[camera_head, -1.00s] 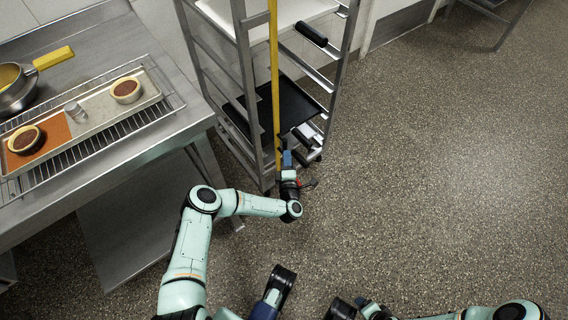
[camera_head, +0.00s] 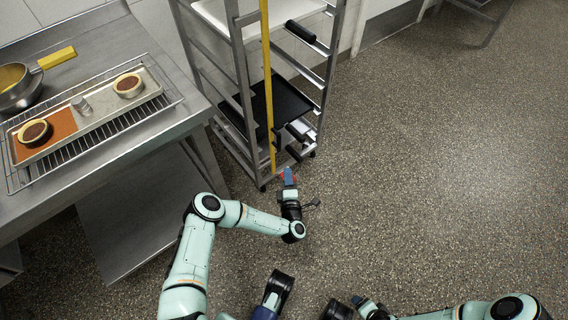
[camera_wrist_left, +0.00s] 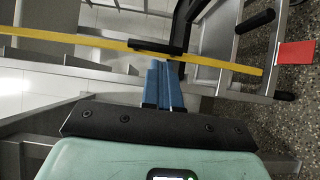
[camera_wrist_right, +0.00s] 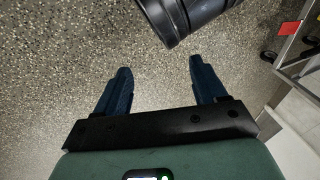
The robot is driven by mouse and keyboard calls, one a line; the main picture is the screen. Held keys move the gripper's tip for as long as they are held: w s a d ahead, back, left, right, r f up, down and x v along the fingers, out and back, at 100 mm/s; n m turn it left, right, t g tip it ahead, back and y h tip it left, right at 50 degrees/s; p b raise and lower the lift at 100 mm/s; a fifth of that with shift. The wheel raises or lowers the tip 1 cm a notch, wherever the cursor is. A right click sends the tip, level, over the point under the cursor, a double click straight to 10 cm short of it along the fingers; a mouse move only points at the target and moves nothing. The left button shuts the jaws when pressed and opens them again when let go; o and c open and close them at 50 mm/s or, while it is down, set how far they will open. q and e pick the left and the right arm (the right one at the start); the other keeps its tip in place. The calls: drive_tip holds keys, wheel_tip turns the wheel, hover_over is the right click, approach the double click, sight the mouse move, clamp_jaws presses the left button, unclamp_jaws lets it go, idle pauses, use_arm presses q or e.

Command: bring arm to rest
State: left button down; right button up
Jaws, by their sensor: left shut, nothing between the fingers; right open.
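My left gripper (camera_head: 288,176) is at the end of the pale green left arm, low in front of the metal rack (camera_head: 238,95). It also shows in the left wrist view (camera_wrist_left: 165,80). Its blue fingers are together with nothing between them. In that view, the fingertips overlap a yellow upright (camera_wrist_left: 100,45) and a black bracket on the rack; contact cannot be told. My right gripper (camera_wrist_right: 158,72) is open and empty over speckled floor, its two dark blue fingers spread apart. The right arm enters the head view at lower right.
A metal counter (camera_head: 150,140) at left bears a tray (camera_head: 102,105) with two tarts and a shaker, and a pan (camera_head: 20,85). The rack holds a black tray (camera_head: 280,105). A red square (camera_wrist_left: 296,53) shows near the rack. Floor on the right is clear.

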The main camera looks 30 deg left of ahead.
use_arm(q)
drive_tip(key=shift+v, duration=1.45)
use_arm(e)
drive_tip(key=shift+s+a+r, duration=0.25)
drive_tip(key=shift+s+r, duration=0.05)
drive_tip(key=shift+s, duration=0.3)
use_arm(q)
drive_tip(key=shift+w+d, duration=0.15)
drive_tip(key=shift+d, duration=0.1)
